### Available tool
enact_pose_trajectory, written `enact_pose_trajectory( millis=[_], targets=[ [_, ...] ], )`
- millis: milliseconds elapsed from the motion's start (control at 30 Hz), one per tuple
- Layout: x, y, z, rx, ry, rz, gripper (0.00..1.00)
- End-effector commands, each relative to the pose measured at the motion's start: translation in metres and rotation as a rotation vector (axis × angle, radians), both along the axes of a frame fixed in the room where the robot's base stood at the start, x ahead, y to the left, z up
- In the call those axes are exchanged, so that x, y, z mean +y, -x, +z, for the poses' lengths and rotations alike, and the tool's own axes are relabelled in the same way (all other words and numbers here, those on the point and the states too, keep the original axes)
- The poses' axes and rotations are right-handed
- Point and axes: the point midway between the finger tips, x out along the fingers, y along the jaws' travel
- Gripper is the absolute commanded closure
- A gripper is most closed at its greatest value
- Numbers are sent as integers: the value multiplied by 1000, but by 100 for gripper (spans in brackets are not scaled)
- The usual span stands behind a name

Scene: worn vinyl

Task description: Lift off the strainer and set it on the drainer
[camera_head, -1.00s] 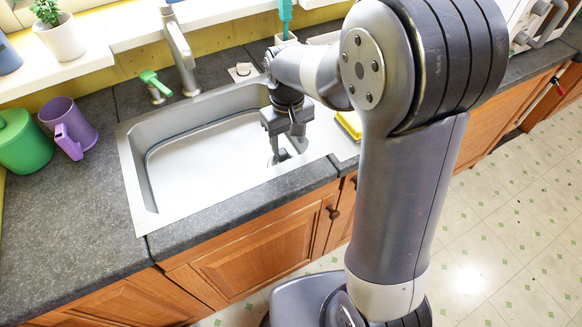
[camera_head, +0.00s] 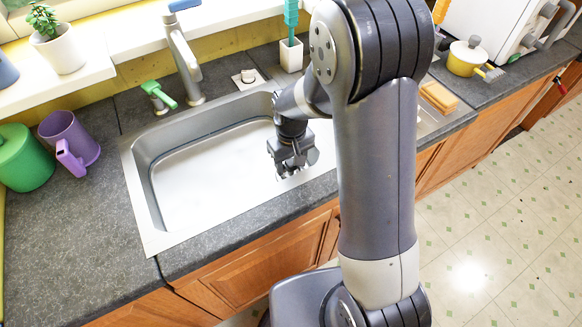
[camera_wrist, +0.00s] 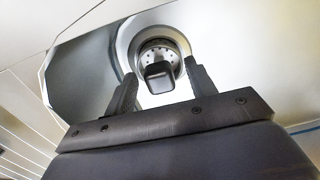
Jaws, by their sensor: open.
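The strainer (camera_wrist: 175,49) is a round, perforated metal piece with a dark square knob (camera_wrist: 159,76). It sits in the ringed drain hole of the sink (camera_head: 200,180), shown in the wrist view. My gripper (camera_wrist: 161,71) is open, its two dark fingers either side of the knob in that picture. I cannot tell whether the fingertips are down level with the knob. In the head view my gripper (camera_head: 291,170) is low in the right part of the basin and hides the strainer. The drainer (camera_head: 425,122) is the metal surface right of the sink, partly hidden by my arm.
The faucet (camera_head: 184,65) and a green-handled item (camera_head: 158,92) stand behind the sink. A white holder (camera_head: 290,55) with a teal brush is behind my arm. A purple mug (camera_head: 70,140) is at left.

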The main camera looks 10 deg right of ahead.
Motion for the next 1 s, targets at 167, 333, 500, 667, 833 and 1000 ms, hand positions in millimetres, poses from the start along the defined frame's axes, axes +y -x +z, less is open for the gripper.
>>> enact_pose_trajectory(
  millis=[167, 333, 500, 667, 833, 1000],
  targets=[
    [0, 0, 0, 0, 0, 0, 57],
    [0, 0, 0, 0, 0, 0, 71],
    [0, 0, 0, -1, 0, 0, 85],
    [0, 0, 1, -1, 0, 0, 96],
    [0, 0, 1, -1, 0, 0, 96],
    [0, -1, 13, -5, -1, 0, 96]
  ],
)
